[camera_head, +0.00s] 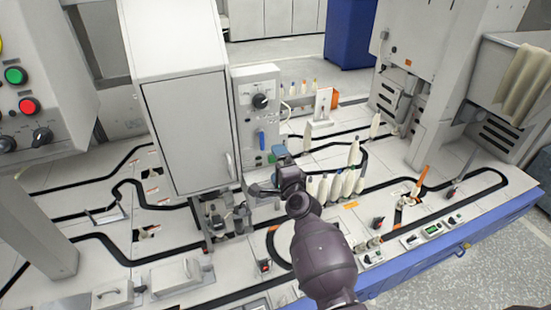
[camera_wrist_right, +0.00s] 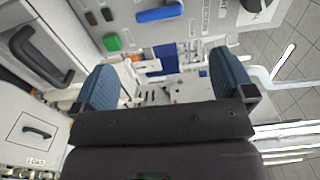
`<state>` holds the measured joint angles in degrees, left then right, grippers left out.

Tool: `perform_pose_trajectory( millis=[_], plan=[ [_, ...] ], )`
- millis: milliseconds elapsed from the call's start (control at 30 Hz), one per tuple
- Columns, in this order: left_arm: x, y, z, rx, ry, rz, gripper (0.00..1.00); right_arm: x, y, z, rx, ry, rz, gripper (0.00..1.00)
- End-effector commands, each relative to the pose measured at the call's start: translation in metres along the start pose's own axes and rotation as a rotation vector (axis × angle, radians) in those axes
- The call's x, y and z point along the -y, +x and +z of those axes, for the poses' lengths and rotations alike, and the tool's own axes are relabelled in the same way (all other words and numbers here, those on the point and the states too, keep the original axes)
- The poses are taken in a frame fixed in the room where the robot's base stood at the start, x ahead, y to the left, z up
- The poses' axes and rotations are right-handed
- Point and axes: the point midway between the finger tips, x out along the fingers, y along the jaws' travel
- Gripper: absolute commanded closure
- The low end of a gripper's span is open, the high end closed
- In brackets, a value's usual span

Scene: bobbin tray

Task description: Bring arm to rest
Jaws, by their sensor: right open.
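My right arm reaches up from the bottom of the head view, and its gripper (camera_head: 265,172) is in front of the grey control panel beside the white cabinet. In the right wrist view the right gripper (camera_wrist_right: 165,88) shows two blue ribbed fingers spread wide, with nothing between them. The control panel (camera_wrist_right: 215,25) with a blue handle (camera_wrist_right: 160,13) and a green button (camera_wrist_right: 112,42) is just beyond the fingers. My left gripper is not in the head view.
Several white bobbins (camera_head: 337,186) stand on the machine bed right of my arm. The white cabinet (camera_head: 185,125) rises left of the gripper. A blue bin (camera_head: 350,35) stands at the back. The bed's blue front edge (camera_head: 440,247) borders open floor at lower right.

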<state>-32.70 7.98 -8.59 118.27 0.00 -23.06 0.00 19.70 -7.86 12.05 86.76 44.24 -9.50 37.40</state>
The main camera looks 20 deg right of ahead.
Motion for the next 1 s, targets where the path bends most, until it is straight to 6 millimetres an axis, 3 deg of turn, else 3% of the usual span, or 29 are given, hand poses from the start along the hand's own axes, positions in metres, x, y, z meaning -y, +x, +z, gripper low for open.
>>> perform_pose_trajectory(
  millis=[667, 767, 1000],
  plan=[
    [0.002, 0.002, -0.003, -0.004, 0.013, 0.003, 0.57, 0.0, -0.004, 0.0, 0.002, -0.03, 0.002, 0.0],
    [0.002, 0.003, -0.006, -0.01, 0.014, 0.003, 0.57, -0.001, -0.004, 0.002, 0.012, -0.121, 0.012, 0.0],
    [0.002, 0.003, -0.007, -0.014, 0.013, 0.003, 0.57, 0.032, -0.011, 0.009, 0.047, -0.556, -0.014, 0.0]
  ],
)
